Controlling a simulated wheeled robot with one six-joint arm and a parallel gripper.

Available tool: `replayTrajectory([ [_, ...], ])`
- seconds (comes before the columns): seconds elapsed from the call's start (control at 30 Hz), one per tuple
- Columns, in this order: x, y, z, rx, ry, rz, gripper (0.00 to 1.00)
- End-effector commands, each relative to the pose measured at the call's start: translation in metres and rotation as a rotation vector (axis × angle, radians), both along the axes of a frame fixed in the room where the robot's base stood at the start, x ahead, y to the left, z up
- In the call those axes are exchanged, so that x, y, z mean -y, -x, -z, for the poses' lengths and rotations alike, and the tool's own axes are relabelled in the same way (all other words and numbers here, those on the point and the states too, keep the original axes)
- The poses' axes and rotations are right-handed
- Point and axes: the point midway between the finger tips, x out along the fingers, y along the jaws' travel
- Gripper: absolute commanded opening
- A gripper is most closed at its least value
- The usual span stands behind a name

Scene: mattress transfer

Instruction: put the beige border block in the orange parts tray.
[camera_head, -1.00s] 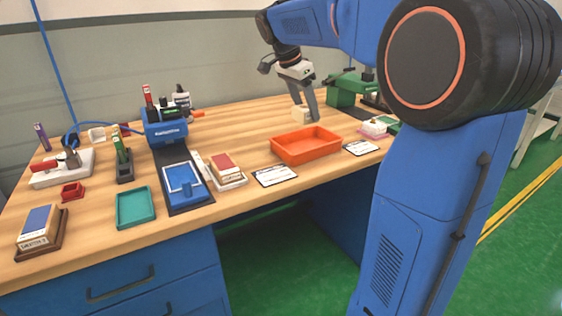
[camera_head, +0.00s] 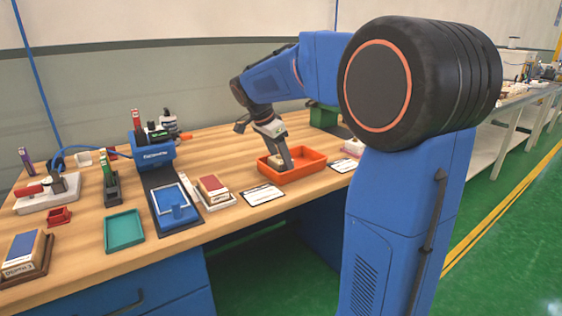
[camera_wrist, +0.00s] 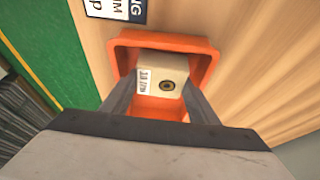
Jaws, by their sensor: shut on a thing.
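The orange parts tray (camera_head: 312,158) stands on the workbench, and it also shows in the wrist view (camera_wrist: 206,58). My gripper (camera_head: 279,167) is over the left part of the tray, pointing down. In the wrist view my gripper (camera_wrist: 152,92) is shut on the beige border block (camera_wrist: 163,68), with one finger on each side. The block has a printed label and a dark round mark on its face. It is within the tray's outline. I cannot tell whether it touches the tray floor. In the head view the block (camera_head: 275,160) is partly hidden by the fingers.
A white label card (camera_head: 262,194) lies left of the tray, with a block on a pale holder (camera_head: 213,192) beyond it. A green vise-like tool (camera_head: 323,115) stands behind. A teal tray (camera_head: 124,231) and a blue caddy (camera_head: 153,154) are farther left.

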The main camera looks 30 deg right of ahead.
Motion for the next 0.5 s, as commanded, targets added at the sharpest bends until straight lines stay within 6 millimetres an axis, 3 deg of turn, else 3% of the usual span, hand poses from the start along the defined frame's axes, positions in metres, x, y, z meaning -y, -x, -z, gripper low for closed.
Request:
replayTrajectory([
  [0.1,0.0,0.0002,0.0093,-0.001,0.0,0.0,0.27],
  [0.43,-0.0001,0.0001,0.0117,0.0,0.0,0.0,0.27],
  [0.47,0.0,0.0001,0.0121,0.0,0.0,0.0,0.56],
  [0.5,0.0,0.0,0.0119,0.0,0.0,0.0,0.66],
])
